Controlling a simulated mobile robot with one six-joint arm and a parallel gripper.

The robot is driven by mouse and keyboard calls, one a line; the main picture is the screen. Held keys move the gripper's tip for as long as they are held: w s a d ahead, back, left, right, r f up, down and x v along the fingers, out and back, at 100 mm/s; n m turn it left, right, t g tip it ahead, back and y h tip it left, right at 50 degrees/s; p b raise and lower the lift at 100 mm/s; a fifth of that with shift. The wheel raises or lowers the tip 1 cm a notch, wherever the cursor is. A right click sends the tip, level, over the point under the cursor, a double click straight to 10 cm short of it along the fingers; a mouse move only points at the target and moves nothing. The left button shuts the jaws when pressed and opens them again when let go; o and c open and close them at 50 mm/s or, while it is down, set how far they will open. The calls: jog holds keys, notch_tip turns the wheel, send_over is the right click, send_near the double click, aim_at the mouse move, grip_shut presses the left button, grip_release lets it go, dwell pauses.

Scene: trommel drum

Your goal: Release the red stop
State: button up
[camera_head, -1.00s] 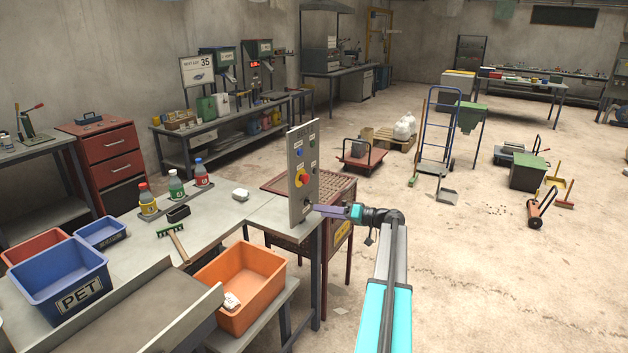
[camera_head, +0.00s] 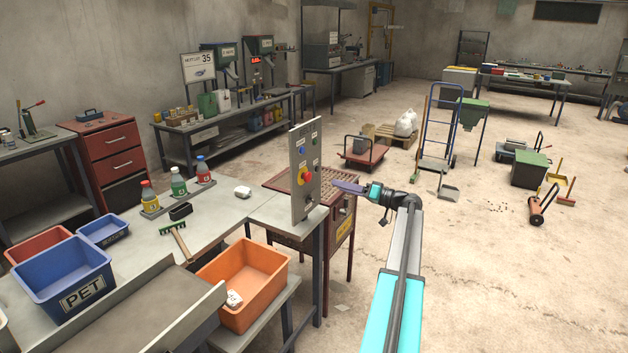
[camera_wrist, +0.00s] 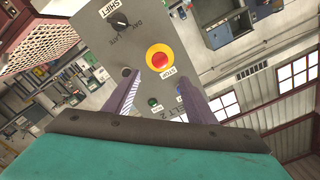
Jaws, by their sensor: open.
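The red stop (camera_head: 307,174) is a round red button on a yellow surround, on the face of an upright grey control panel (camera_head: 298,204). In the wrist view the red stop (camera_wrist: 158,58) shows clearly with a "STOP" label beside it. My gripper (camera_head: 336,184) is beside the panel, slightly lower than the stop and to its right. In the wrist view its two purple fingers (camera_wrist: 158,80) are apart and empty, with the stop beyond the gap between their tips. They do not appear to touch it.
The panel also carries a black selector knob (camera_wrist: 118,19), a green button (camera_wrist: 153,102) and a blue button (camera_head: 300,152). An orange bin (camera_head: 210,271) and blue PET bin (camera_head: 40,290) stand at left.

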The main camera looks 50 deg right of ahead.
aim_at(310, 178)
jog(key=p+x, duration=0.4)
jog(key=x, duration=0.8)
jog(key=shift+w, duration=0.2)
jog(key=shift+c, duration=0.5)
grip_shut()
